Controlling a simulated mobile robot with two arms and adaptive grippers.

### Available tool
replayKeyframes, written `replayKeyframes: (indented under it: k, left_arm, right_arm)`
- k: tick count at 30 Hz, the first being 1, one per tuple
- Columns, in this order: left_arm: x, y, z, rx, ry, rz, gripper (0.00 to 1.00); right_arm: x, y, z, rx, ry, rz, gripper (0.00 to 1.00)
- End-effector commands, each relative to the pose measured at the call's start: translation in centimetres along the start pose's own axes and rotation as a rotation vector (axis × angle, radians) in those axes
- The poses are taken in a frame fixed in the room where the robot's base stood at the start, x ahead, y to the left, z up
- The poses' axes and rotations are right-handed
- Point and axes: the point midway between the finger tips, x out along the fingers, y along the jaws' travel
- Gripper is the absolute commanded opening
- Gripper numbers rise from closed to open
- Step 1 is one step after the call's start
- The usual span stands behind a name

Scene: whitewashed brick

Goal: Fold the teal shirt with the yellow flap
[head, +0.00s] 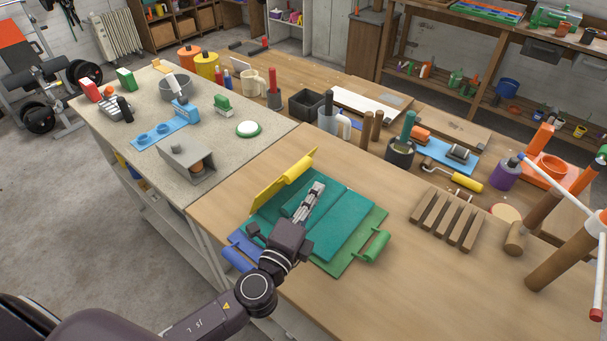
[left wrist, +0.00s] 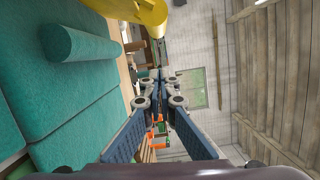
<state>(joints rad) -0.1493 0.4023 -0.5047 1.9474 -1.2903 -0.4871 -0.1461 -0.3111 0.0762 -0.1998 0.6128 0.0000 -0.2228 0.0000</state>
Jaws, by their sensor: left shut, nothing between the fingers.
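The teal shirt (head: 343,228) lies on a folding board on the wooden table; its teal cloth also fills the left of the left wrist view (left wrist: 70,100), with a rolled teal piece on it. The yellow flap (head: 284,181) stands tilted up along the board's far left edge; a yellow part shows at the top of the left wrist view (left wrist: 138,12). My left gripper (head: 318,187) is shut and empty above the shirt, right of the yellow flap. My arm hides part of the shirt's near side. My right gripper is not in view.
A green flap (head: 349,262) with a rolled handle lies at the board's right, and a blue flap (head: 240,252) at its near left. A slatted wooden rack (head: 447,218) stands to the right. Mugs and tools line the back. The table's front right is clear.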

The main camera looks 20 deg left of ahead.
Motion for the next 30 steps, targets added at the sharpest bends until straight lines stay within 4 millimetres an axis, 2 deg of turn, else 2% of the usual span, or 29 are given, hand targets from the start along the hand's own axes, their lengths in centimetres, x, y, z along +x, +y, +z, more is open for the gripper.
replayKeyframes:
  k: [1,3,8,13,25,30]
  left_arm:
    - [1.1,-0.4,0.0,0.001,-0.001,-0.001,0.0]
    - [1.2,-0.2,1.4,0.006,-0.001,0.002,0.0]
    - [1.6,-0.1,3.1,0.003,0.0,0.002,0.0]
    - [1.8,0.1,3.9,0.0,0.0,0.002,0.0]
    - [1.7,0.0,4.0,-0.005,0.0,0.003,0.0]
    - [1.7,-0.3,5.1,-0.04,0.0,0.01,0.0]
  right_arm:
    - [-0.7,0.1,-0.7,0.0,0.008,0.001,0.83]
    - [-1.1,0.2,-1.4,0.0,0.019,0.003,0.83]
    - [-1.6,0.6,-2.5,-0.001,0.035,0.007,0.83]
    - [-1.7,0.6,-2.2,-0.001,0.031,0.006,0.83]
    - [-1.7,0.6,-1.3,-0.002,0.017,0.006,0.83]
    - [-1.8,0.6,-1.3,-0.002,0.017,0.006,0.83]
